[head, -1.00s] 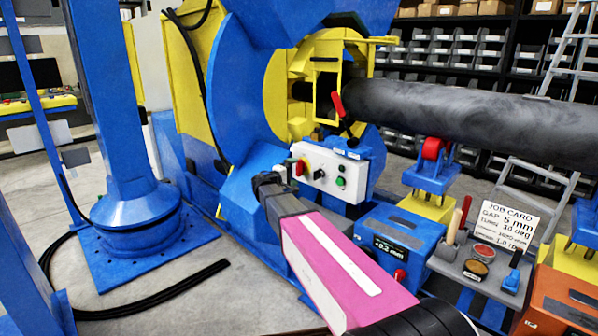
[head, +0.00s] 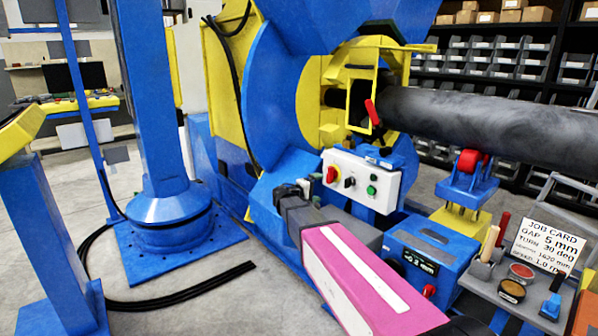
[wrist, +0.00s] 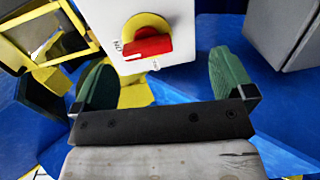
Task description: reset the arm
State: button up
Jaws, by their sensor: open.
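My gripper (head: 296,190) reaches from my pink-sided arm toward the left end of a white control box. In the wrist view its two green-padded fingers (wrist: 167,88) stand wide apart with nothing between them. A red rotary knob on a yellow disc (wrist: 147,42) lies just beyond the fingertips, on the white box face; I see no contact. In the head view the white box (head: 360,183) carries this red knob (head: 332,174), a black switch (head: 350,182) and a green button (head: 371,190).
A blue box with a display (head: 424,262) stands right of my arm. Beyond it are a job card (head: 546,244) and a grey tool tray (head: 488,280). A dark pipe (head: 480,118) runs right from the yellow-blue positioner (head: 285,90). A blue column (head: 155,130) stands left, with open floor and a cable.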

jog(key=s+d+f+m+g+y, duration=0.2)
jog(key=s+d+f+g+y, duration=0.15)
jog(key=s+d+f, duration=0.35)
jog(key=s+f+m+g+y, duration=0.2)
jog(key=s+f+y, duration=0.3)
jog(key=s, duration=0.6)
jog(key=s+f+m+g+y, duration=0.2)
jog(key=s+f+g+y, duration=0.2)
jog(key=s+f, duration=0.4)
jog(key=s+y, duration=0.1)
jog(key=s, duration=0.2)
jog(key=shift+a+f+m, duration=0.3)
jog(key=shift+a+f, duration=0.1)
jog(key=shift+y, duration=0.25)
